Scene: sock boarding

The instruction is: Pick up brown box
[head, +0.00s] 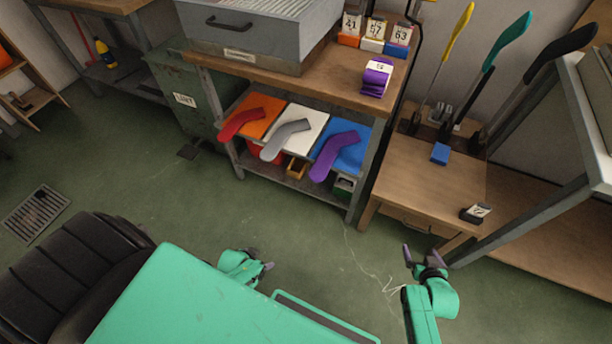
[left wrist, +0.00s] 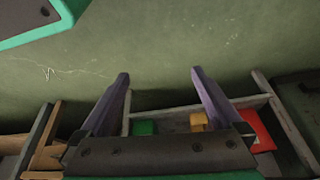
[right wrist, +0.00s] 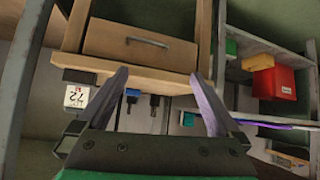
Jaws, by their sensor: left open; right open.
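A small brown box (head: 296,168) sits on the low shelf of the workbench, partly hidden under the shelf above with the socks. It shows as a tan block in the left wrist view (left wrist: 198,121) and in the right wrist view (right wrist: 258,62). My left gripper (head: 263,262) is open and empty above the floor, in front of the bench and apart from the box. Its fingers also show in the left wrist view (left wrist: 160,73). My right gripper (head: 423,256) is open and empty before the small wooden table; its fingers also show in the right wrist view (right wrist: 158,74).
A red box (left wrist: 257,130) and a green box (left wrist: 143,127) flank the brown box. Red, grey and purple socks (head: 331,155) lie on the shelf above. The wooden table (head: 405,175) stands right of the bench. The green floor (head: 190,215) before the bench is mostly clear.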

